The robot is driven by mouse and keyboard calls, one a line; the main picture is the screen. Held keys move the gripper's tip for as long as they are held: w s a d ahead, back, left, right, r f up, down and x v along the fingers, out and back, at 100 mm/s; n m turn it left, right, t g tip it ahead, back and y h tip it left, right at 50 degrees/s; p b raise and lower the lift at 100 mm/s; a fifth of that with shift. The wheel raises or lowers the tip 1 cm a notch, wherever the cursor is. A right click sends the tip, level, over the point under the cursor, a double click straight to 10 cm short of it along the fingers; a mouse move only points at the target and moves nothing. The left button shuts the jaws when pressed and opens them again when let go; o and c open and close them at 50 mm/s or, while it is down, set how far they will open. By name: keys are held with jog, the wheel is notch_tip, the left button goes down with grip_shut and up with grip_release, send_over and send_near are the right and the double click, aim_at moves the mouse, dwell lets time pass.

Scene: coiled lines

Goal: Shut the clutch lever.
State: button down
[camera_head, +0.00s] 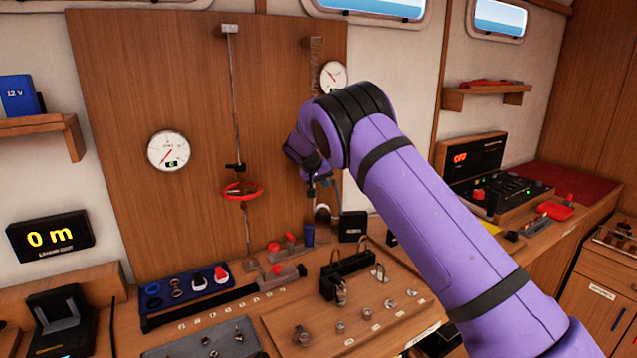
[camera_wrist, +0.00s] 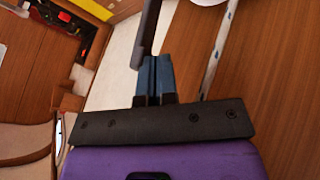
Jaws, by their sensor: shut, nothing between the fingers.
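My purple arm reaches in from the lower right in the head view. My gripper (camera_head: 318,178) is shut and empty, in front of the wooden panel (camera_head: 200,70). In the wrist view its closed blue-grey fingers (camera_wrist: 156,78) point up the picture, and a dark bar (camera_wrist: 148,25) shows beyond their tips. I cannot tell whether they touch. No part is clearly marked as the clutch lever. Red-topped levers (camera_head: 289,242) stand on the bench, left of and below my gripper; one may be it. My arm hides part of the panel and bench.
A taut line (camera_head: 235,100) runs down the panel through a red ring (camera_head: 243,190), left of my gripper. A blue tray (camera_head: 187,292), a black fitting (camera_head: 348,263) and several metal pieces crowd the bench. A dial (camera_head: 168,151) hangs on the panel.

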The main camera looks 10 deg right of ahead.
jog(key=shift+d+r, duration=0.1)
jog(key=shift+d, duration=0.1)
dwell(0.3)
jog(key=shift+s+d+r+y, duration=0.1)
jog(key=shift+d+r+y, duration=0.2)
jog(key=shift+d+y, duration=0.45)
jog(key=s+d+m+y, duration=0.1)
jog(key=d+m+y, duration=0.1)
jog(key=d+y, duration=0.6)
jog(key=d+f+m+t+y, duration=0.2)
jog(key=d+f+y, duration=0.6)
jog(key=d+f, duration=0.1)
jog(key=shift+s+f+t, duration=0.3)
jog(key=shift+s+f, duration=0.15)
jog(key=shift+f, duration=0.35)
jog(key=shift+d+f, duration=0.15)
jog(key=s+d+r, duration=0.4)
jog(key=d+r, duration=0.4)
jog(key=shift+s, duration=0.4)
